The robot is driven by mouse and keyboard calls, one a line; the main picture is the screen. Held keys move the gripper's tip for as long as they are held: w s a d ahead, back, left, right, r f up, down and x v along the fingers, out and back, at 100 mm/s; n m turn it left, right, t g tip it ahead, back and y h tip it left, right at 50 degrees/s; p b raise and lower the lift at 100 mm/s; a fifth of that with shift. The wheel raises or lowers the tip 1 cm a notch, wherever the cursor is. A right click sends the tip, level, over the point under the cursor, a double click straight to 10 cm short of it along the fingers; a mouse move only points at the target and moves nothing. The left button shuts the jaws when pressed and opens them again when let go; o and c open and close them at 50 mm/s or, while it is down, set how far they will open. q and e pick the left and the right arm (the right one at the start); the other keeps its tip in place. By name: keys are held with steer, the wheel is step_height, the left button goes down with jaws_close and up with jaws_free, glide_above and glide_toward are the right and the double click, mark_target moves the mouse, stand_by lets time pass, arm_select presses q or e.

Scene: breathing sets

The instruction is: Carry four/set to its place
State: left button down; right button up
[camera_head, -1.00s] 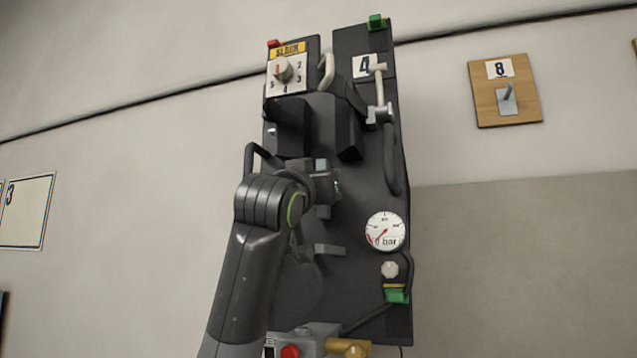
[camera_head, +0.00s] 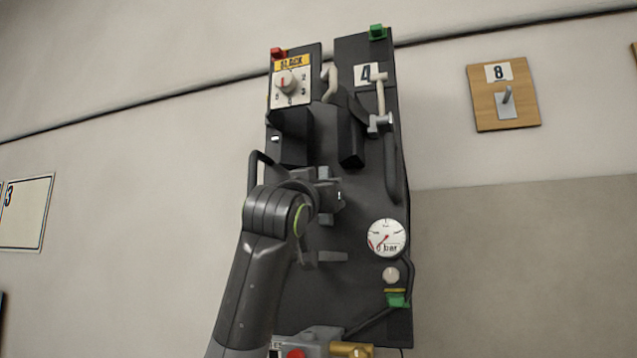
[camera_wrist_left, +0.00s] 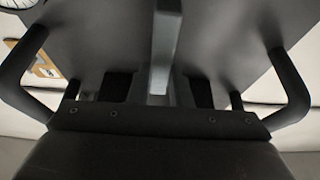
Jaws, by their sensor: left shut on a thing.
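The breathing set marked 4 (camera_head: 345,285) is a tall dark backplate, standing nearly upright and slightly tilted in the head view. My left gripper (camera_head: 325,196) is shut on the set near the middle of the plate; my own wrist hides much of the grip. My right gripper is not in view.
A wooden board marked 8 with a grey hook (camera_head: 503,93) hangs on the wall to the right. A pale panel marked 3 (camera_head: 25,214) is on the wall at the left. The set has a black-labelled dial (camera_head: 287,84) at its upper left. The wall between is bare.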

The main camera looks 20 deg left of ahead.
arm_select(q)
steer(key=shift+p+x, duration=0.5)
steer(key=shift+x, duration=0.35)
steer(key=shift+w+f+p, duration=0.1)
steer(key=shift+w+p, duration=0.85)
steer(key=shift+w, duration=0.3)
steer(key=shift+w+d+f+p, duration=0.1)
steer(key=shift+w+f+p, duration=0.05)
steer(key=shift+w+p, duration=0.7)
steer(key=shift+w, duration=0.15)
